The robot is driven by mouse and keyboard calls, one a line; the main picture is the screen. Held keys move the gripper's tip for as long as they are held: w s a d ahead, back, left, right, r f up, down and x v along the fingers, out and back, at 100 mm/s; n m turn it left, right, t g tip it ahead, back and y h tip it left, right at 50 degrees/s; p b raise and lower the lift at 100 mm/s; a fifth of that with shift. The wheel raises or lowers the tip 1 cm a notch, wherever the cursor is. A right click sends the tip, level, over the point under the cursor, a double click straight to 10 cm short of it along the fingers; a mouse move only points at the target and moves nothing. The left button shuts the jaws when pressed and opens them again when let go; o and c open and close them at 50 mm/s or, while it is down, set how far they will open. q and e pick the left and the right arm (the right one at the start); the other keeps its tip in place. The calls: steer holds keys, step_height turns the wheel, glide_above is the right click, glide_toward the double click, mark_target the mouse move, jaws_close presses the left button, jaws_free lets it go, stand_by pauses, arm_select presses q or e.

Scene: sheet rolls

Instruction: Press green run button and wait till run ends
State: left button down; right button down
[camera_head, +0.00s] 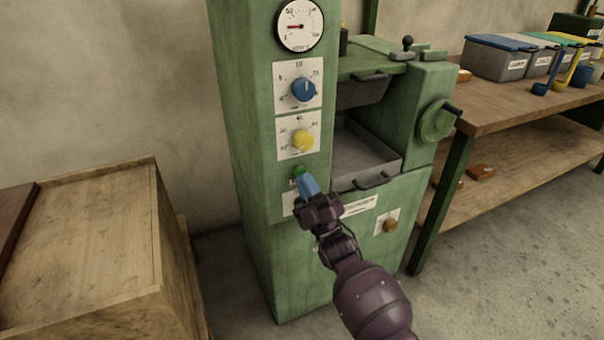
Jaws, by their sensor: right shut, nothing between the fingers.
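The green run button (299,171) is on the front of the green machine's column (258,165), below the yellow dial. My right gripper (304,180) is shut and empty, with its blue fingertips right at the button and covering its lower part. I cannot tell whether the fingertips touch the button or whether it is pushed in. The gauge (299,26) at the top of the column has a red needle pointing left. My left gripper is not in view.
A blue dial (303,89) and a yellow dial (302,140) sit above the button. A grey tray (362,160), a handwheel (437,121) and a brown knob (390,226) are to the right. A wooden crate (85,250) stands left; a workbench (510,100) with lidded bins stands right.

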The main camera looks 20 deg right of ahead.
steer(key=shift+w, duration=0.2)
stand_by(0.3)
steer(key=shift+w, duration=0.3)
stand_by(0.5)
steer(key=shift+s, duration=0.9)
steer(key=shift+s, duration=0.1)
